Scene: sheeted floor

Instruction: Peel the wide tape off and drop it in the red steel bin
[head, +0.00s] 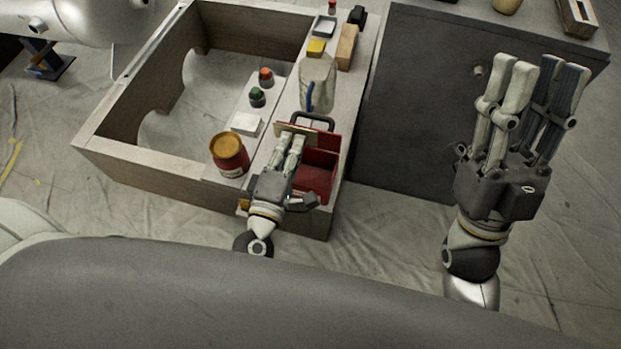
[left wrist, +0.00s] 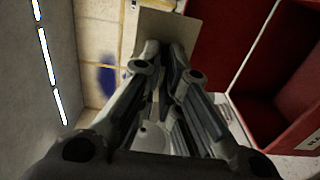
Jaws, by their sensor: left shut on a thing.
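My left gripper (head: 290,142) is shut on a flat beige strip, which looks like the wide tape (head: 296,129). In the left wrist view the strip (left wrist: 165,29) stands out beyond the closed fingertips (left wrist: 165,48). I cannot tell whether the strip still touches anything behind it. The red steel bin (head: 316,176) is an open box with a dark handle, just right of my left gripper on the wooden ledge. Its red wall also shows at the right of the left wrist view (left wrist: 220,50). My right gripper (head: 535,68) is raised, empty, its fingers apart.
A red jar with a yellow lid (head: 229,154) stands left of my left gripper. A white jug (head: 317,82), a green-topped item (head: 257,97) and an orange-topped item (head: 266,77) stand farther back. A large dark panel (head: 420,110) lies right of the wooden frame (head: 150,176).

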